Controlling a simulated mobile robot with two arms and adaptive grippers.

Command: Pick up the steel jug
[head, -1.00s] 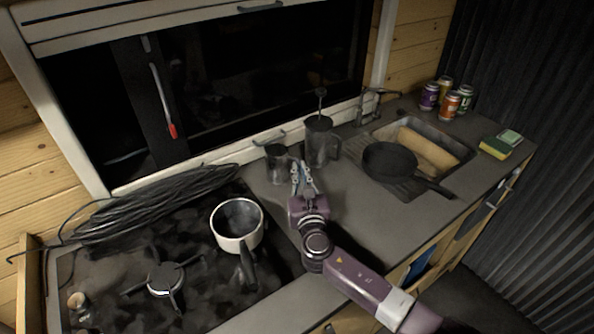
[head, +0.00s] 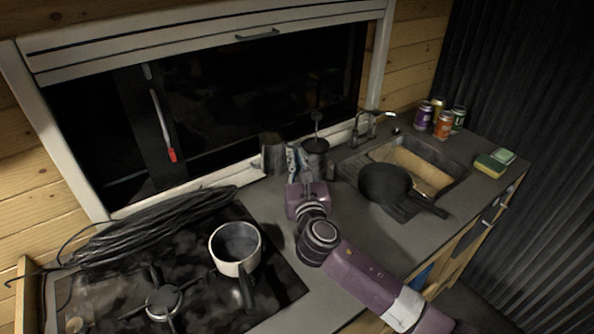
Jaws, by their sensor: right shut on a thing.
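The steel jug (head: 271,155) is a small dark metal vessel near the window sill, at the left of my right gripper. My right gripper (head: 295,158) is shut on the jug. The jug appears raised a little off the worktop, though its base is hard to make out. A dark plunger pot (head: 316,148) with a knob on a rod stands just right of the gripper, partly hidden by it. My left gripper is out of view.
A white saucepan (head: 234,247) sits on the dark hob (head: 195,290), with a coil of black cable (head: 150,225) behind. A black frying pan (head: 385,183) lies by the sink (head: 458,168). Several cans (head: 442,125) and a sponge (head: 489,166) are at the right. The worktop (head: 345,230) in front is clear.

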